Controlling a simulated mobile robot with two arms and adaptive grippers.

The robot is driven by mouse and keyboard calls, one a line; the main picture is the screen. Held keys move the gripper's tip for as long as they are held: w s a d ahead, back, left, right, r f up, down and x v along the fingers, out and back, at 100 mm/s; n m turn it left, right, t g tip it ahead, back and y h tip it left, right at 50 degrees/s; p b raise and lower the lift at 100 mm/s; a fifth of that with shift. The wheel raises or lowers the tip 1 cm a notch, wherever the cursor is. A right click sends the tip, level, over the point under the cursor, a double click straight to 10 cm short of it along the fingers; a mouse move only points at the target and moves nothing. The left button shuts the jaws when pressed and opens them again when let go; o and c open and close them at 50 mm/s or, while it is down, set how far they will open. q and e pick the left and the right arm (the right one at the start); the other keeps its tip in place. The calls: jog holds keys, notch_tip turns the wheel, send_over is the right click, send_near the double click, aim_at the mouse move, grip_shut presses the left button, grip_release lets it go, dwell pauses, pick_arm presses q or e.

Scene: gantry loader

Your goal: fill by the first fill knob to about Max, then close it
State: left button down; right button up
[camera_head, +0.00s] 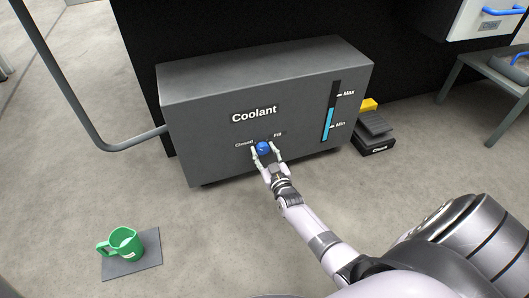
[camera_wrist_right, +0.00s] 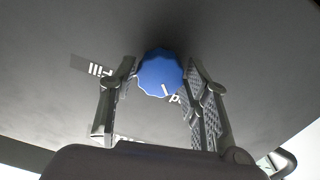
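The blue fill knob (camera_head: 263,148) is on the front of the dark grey Coolant box (camera_head: 200,150), between the labels Closed and Fill. My right gripper (camera_head: 265,151) is at the knob with one finger on either side and small gaps showing, so it looks open around it. The knob also shows in the right wrist view (camera_wrist_right: 160,72), between the fingertips (camera_wrist_right: 162,66); its white mark points toward the Closed label. The level gauge (camera_head: 329,112) shows blue from the bottom to between Min and Max, a little over halfway up. My left gripper is not in view.
A green mug (camera_head: 124,243) stands on a grey mat (camera_head: 148,252) on the floor at lower left. A dark block labelled Chock (camera_head: 377,146) lies right of the box, with a yellow piece (camera_head: 369,104) behind. A grey pipe (camera_head: 75,105) enters the box's left side.

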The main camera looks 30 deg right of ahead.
jog(key=c, duration=0.7)
jog(key=shift+m, duration=0.3)
jog(key=m+p, duration=0.1)
jog(key=m, duration=0.8)
jog(key=shift+f, duration=0.1)
jog(key=shift+m, duration=0.4)
jog(key=o, duration=1.2)
jog(key=shift+c, duration=0.2)
